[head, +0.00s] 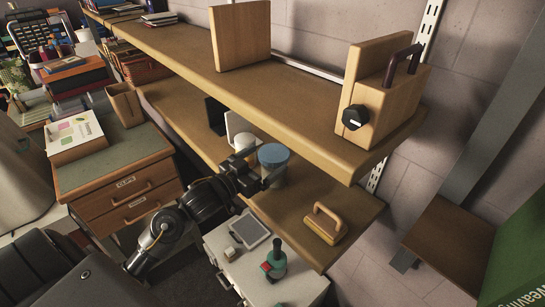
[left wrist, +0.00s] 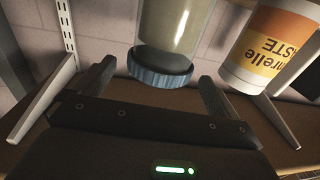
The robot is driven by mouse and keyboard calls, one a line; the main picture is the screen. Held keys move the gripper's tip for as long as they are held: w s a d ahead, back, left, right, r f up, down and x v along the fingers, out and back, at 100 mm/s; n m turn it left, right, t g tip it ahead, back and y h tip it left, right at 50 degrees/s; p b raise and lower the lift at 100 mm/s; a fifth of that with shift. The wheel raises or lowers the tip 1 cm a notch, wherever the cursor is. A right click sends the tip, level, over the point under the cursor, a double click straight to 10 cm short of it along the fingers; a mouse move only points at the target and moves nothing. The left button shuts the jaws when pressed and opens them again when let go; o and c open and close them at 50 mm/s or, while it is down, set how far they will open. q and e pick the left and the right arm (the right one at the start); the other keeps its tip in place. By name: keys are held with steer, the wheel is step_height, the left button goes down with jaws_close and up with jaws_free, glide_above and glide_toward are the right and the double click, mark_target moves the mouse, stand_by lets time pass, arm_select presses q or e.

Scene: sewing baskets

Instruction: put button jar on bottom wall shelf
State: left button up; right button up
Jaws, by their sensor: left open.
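The button jar (head: 274,156), clear with a blue lid, stands upright over the lower wall shelf (head: 300,196), under the upper shelf. Its base is hidden in the head view. My left gripper (head: 262,168) is open right beside the jar. In the left wrist view, which is upside down, the jar's blue lid (left wrist: 160,67) shows just beyond and between the two open fingers (left wrist: 157,85), with no finger seen closed on it. My right gripper is not in view.
A white tub with an orange label (left wrist: 270,45) stands close beside the jar. The upper shelf (head: 290,100) overhangs, holding a wooden box (head: 385,95). A wooden handled block (head: 326,223) lies on the lower shelf's right end. A white cabinet (head: 230,262) stands below.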

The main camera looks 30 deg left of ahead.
arm_select(q)
steer(key=b+v, duration=0.1)
steer(key=v, duration=0.6)
steer(key=shift+s, duration=0.3)
steer(key=shift+a, duration=0.1)
